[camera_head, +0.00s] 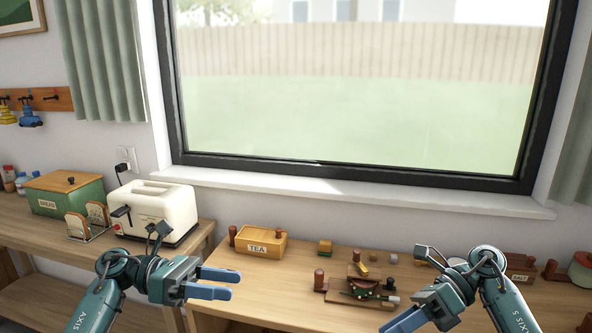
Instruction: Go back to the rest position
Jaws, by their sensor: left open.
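My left gripper (231,284) is teal with blue fingers and reaches in from the lower left. Its two fingers point right with a gap between them; it is open and holds nothing. It shows in front of the left part of the wooden table. My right gripper (388,329) comes in from the lower right, pointing down and left. Its blue fingertips run into the bottom edge of the picture, so I cannot tell whether it is open or shut.
A white toaster (165,209), toast in a wire rack (91,233) and a green bread box (62,203) stand on the left counter. A yellow TEA box (258,251) and several small wooden items, including a brown block set (357,299), stand on the table (262,292). A window rises behind.

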